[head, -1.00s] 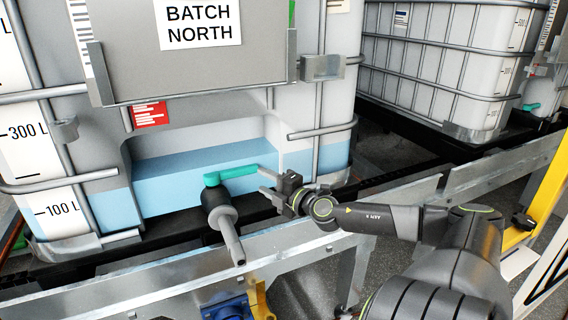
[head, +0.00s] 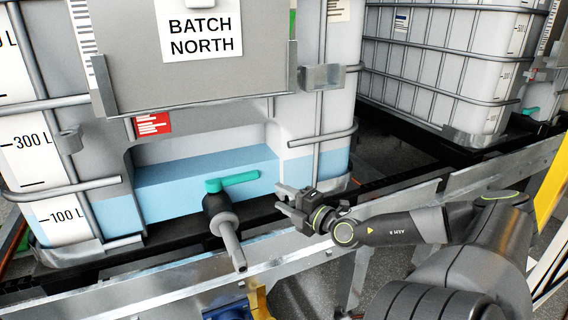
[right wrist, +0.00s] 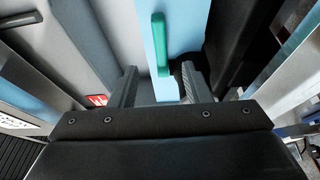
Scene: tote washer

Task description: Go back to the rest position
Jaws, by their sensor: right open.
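My right gripper (head: 283,201) is open and empty in the head view, just right of the valve on the tank labelled BATCH NORTH. The valve's green handle (head: 232,181) points to the right, above a dark valve body with a grey spout (head: 229,241). A gap shows between the fingertips and the handle's end. In the right wrist view the two fingers (right wrist: 158,84) are apart, and the green handle (right wrist: 160,42) lies beyond them, not between them. My left gripper is in neither view.
The caged tank (head: 205,170) holds pale blue liquid. A metal rail (head: 180,272) runs in front of it, below the spout. A second caged tank (head: 440,70) stands at the back right. A yellow post (head: 553,190) stands at the right edge.

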